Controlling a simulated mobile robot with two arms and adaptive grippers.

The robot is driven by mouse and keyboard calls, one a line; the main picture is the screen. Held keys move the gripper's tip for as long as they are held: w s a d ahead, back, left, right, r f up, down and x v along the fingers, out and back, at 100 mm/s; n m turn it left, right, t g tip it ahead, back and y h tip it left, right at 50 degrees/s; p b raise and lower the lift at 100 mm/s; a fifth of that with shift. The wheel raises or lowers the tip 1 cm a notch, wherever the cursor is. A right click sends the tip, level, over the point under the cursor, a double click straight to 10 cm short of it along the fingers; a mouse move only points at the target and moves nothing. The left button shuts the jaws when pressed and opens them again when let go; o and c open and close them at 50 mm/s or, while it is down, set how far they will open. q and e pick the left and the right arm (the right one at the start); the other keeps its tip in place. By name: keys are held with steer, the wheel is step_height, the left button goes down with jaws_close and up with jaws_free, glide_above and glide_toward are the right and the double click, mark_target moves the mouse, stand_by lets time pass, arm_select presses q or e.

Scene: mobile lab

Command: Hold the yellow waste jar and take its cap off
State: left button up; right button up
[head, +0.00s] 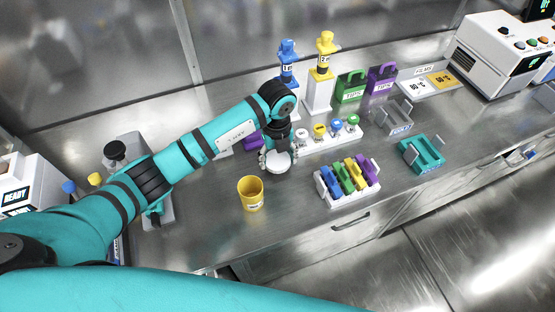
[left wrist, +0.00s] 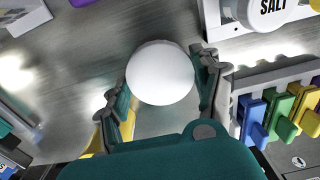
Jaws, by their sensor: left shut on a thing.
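The yellow waste jar (head: 250,195) stands upright on the steel bench, and its mouth is open. A strip of yellow, probably the jar (left wrist: 97,142), shows behind a finger in the left wrist view. My left gripper (head: 278,155) is shut on a round white cap (head: 279,164), up and to the right of the jar and apart from it. In the left wrist view the cap (left wrist: 160,72) sits between the two fingers of the gripper (left wrist: 160,85). My right gripper is out of view.
A white rack of coloured pipettes or clips (head: 347,197) stands right of the jar. A row of small capped jars (head: 337,127) is behind the gripper. A teal tray (head: 422,157) and grey bin (head: 393,115) are farther right. Bench in front of the jar is bare.

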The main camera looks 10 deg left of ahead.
mark_target(277, 160)
arm_select(q)
step_height(277, 160, down, 2)
steer(key=shift+f, duration=0.5)
steer(key=shift+f, duration=0.1)
steer(key=o, duration=1)
steer(key=shift+r, duration=0.25)
step_height(277, 160, up, 12)
steer(key=shift+f+b, duration=0.1)
steer(key=shift+b, duration=0.95)
